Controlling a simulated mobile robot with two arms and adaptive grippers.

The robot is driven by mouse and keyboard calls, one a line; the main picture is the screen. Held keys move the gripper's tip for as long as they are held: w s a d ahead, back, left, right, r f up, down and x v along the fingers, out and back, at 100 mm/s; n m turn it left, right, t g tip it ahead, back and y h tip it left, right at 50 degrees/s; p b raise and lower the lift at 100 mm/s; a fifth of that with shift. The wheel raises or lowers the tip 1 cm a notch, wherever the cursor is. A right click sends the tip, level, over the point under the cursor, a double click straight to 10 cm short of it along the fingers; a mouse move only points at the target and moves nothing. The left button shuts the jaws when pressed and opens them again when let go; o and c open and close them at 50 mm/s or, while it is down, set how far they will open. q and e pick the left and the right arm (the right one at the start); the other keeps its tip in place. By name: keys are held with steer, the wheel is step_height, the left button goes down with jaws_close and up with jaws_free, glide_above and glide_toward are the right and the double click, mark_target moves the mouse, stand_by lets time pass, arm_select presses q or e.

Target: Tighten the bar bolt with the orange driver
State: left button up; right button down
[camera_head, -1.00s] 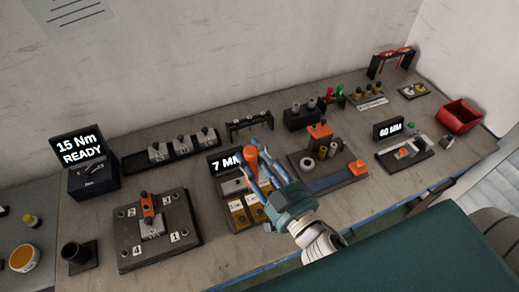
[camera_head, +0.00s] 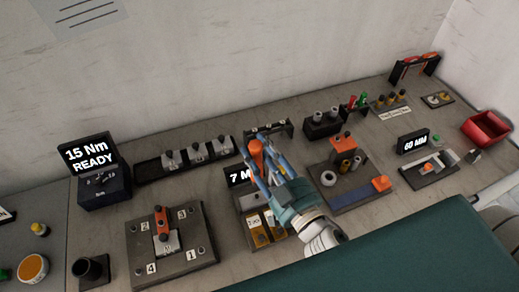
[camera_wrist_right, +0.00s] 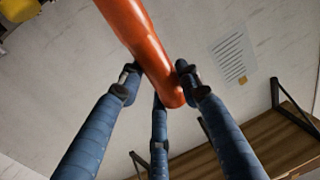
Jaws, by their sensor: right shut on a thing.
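My right gripper (camera_head: 262,165) is shut on the orange driver (camera_head: 256,152), over the middle of the bench. In the right wrist view the driver (camera_wrist_right: 145,45) is a long orange cylinder between the blue fingers (camera_wrist_right: 158,85); its far end runs out of the picture. On the left of the bench, a dark plate (camera_head: 140,243) with numbered corners bears a light block topped by an orange-red bar (camera_head: 162,222). A dark bolt-like head shows at the bar's upper end. My left gripper is not in view.
A torque display (camera_head: 90,155) reading "15 Nm READY" stands behind the plate. A partly hidden "7 M" display (camera_head: 238,177) stands beside the gripper. A rail with several blocks (camera_head: 150,167) lies at the back. A dark cup (camera_head: 90,268) sits front left.

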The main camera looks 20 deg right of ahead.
mark_target(260, 167)
step_height(260, 167, down, 2)
steer(key=shift+f+b, duration=0.15)
steer(key=shift+b, duration=0.7)
steer(key=shift+f, duration=0.3)
steer(key=shift+f+b, duration=0.3)
steer(key=shift+b, duration=0.2)
step_height(260, 167, down, 2)
steer(key=shift+f+b, duration=0.2)
steer(key=shift+b, duration=0.75)
steer(key=shift+f, duration=0.35)
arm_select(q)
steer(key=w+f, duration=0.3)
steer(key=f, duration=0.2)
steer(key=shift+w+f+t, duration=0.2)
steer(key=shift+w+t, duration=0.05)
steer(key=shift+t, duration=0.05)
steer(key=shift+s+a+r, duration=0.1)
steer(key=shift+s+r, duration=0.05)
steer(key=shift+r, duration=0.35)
